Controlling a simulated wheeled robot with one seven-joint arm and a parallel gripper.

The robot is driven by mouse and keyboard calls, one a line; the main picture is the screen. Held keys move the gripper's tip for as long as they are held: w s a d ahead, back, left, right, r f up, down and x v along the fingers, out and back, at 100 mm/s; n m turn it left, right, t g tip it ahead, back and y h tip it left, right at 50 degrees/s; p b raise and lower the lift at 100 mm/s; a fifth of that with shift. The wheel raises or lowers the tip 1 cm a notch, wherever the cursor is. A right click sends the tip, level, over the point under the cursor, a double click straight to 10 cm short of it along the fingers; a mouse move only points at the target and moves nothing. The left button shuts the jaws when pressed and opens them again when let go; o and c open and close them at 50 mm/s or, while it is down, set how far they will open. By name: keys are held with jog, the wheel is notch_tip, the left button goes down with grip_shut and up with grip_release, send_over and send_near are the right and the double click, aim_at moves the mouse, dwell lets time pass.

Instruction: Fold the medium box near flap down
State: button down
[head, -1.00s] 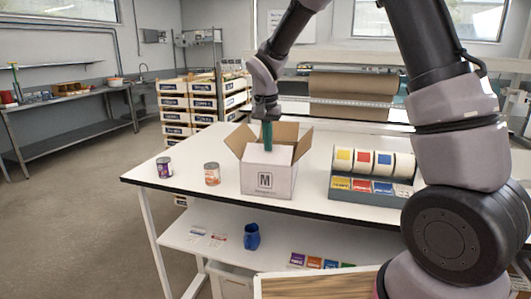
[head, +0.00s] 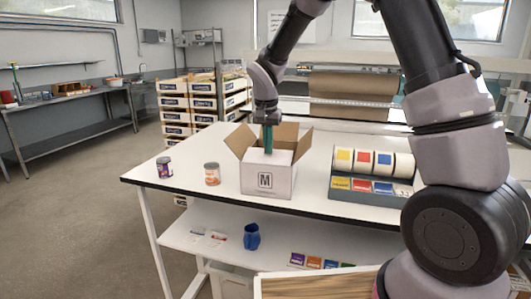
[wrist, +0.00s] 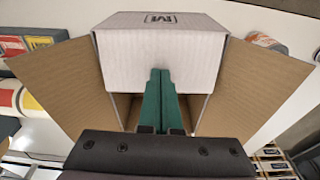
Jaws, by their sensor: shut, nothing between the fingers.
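The medium box (head: 252,181) is an open carton, white outside and brown inside, with a black M on its near face. Its near flap (head: 252,156) is tipped inward over the opening, white side up. In the wrist view the flap (wrist: 135,55) is a white panel, with dark gaps into the box below its edge. The two side flaps (wrist: 55,75) spread outward; the far flap (head: 287,131) stands up behind. My gripper (head: 269,152) points down, its green fingers shut and empty. Its fingertips (wrist: 160,72) overlap the flap's free edge; contact is unclear.
Two cans, one dark (head: 165,167) and one orange-labelled (head: 212,174), stand left of the box on the white table (head: 325,205). A rack of colored labels (head: 370,175) stands to the right.

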jog(key=shift+f, duration=0.45)
dwell(0.5)
notch_tip(320, 180, up, 9)
dwell(0.6)
